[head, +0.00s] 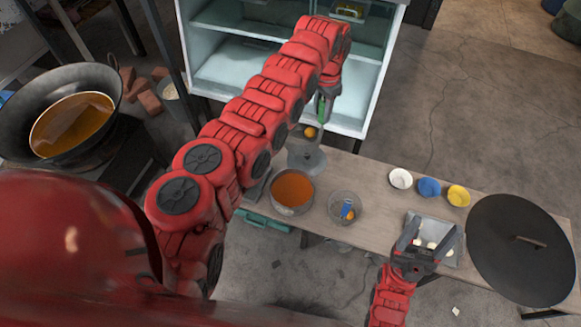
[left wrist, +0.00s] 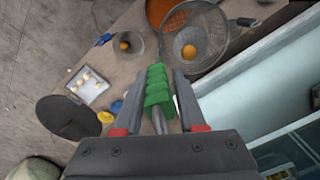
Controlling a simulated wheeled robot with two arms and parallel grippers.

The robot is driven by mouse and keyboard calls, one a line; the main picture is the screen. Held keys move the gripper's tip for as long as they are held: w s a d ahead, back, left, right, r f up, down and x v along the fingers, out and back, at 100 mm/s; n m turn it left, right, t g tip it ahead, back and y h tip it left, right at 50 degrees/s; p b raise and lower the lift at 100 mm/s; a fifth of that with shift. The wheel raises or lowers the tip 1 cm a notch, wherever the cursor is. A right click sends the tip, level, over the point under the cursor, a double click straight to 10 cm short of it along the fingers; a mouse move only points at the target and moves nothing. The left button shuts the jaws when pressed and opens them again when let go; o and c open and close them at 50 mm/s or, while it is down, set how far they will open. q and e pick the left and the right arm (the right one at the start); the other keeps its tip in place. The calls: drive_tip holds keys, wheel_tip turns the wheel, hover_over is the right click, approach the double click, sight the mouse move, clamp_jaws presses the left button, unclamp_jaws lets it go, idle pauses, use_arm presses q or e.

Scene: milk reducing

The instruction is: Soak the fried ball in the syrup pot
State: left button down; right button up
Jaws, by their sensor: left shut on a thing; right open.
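My left gripper (head: 324,97) is shut on the green handle (left wrist: 158,88) of a mesh strainer (left wrist: 212,32). A round orange-brown fried ball (head: 310,132) shows at the strainer; in the left wrist view the ball (left wrist: 189,52) appears within the mesh. The syrup pot (head: 291,190), filled with orange liquid, stands on the table, below and slightly left of the ball in the head view. It is partly hidden behind the strainer in the left wrist view (left wrist: 160,10). My right gripper (head: 427,238) is open and empty, above a tray of white balls.
A clear bowl (head: 345,196) with a ball and a blue item stands right of the pot. White, blue (head: 429,187) and yellow cups, the tray (head: 448,258) and a large dark lid (head: 520,250) lie further right. A wok (head: 70,82) of oil is left; a cabinet (head: 230,52) stands behind.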

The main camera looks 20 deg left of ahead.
use_arm(q)
drive_tip(key=s+a+f+m+p, duration=0.25)
drive_tip(key=s+f+m, duration=0.25)
drive_tip(key=f, duration=0.4)
drive_tip(key=s+a+f+m+p, duration=0.1)
drive_tip(key=s+a+f+m, duration=0.2)
drive_tip(key=s+f+m, duration=0.45)
wheel_tip(320, 180, down, 16)
drive_tip(key=w+n+b, duration=0.1)
drive_tip(key=n+b, duration=0.1)
drive_tip(key=b, duration=0.7)
drive_tip(key=shift+w+a+r, duration=0.2)
drive_tip(key=shift+w+a, duration=0.05)
drive_tip(key=shift+w, duration=0.05)
idle(4.5)
